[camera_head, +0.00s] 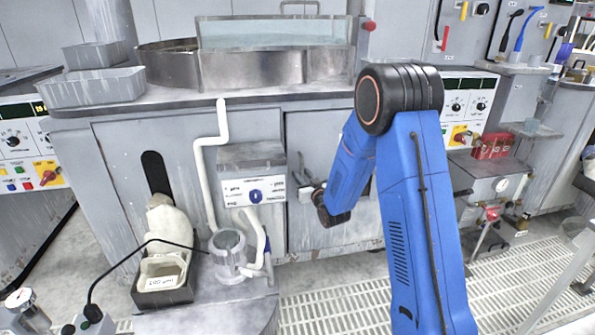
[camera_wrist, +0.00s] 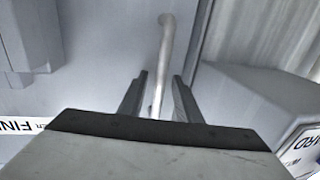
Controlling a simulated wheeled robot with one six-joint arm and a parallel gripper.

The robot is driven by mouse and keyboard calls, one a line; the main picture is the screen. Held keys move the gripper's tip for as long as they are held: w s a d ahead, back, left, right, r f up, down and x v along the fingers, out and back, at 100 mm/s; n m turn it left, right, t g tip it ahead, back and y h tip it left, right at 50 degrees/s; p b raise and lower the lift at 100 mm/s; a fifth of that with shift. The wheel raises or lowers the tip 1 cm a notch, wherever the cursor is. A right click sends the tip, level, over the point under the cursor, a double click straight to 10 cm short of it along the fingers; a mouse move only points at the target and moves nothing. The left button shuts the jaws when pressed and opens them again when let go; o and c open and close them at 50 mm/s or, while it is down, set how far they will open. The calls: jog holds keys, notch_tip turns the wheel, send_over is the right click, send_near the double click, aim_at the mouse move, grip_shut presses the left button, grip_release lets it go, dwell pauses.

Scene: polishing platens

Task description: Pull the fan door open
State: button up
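A grey cabinet door panel (camera_head: 300,235), which I take to be the fan door, is below the counter in the head view, partly hidden by my blue arm. It looks closed. My gripper (camera_head: 306,190) is in front of this panel, right of a control box. In the wrist view a pale grey surface (camera_wrist: 105,50) fills the background. A pale, thin bar (camera_wrist: 165,50), seemingly a handle, stands out against it. The fingers of my gripper (camera_wrist: 159,76) are apart, one on each side of the bar, with visible gaps. I cannot tell how deep the bar sits between them.
A control box (camera_head: 254,180) with a dial stands close left of my gripper. The counter (camera_head: 180,97) carries a round metal basin (camera_head: 270,68) and grey trays (camera_head: 90,88). Slotted floor (camera_head: 340,305) is open in front.

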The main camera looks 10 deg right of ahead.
jog(key=shift+w+a, duration=0.1)
jog(key=shift+w, duration=0.25)
grip_shut()
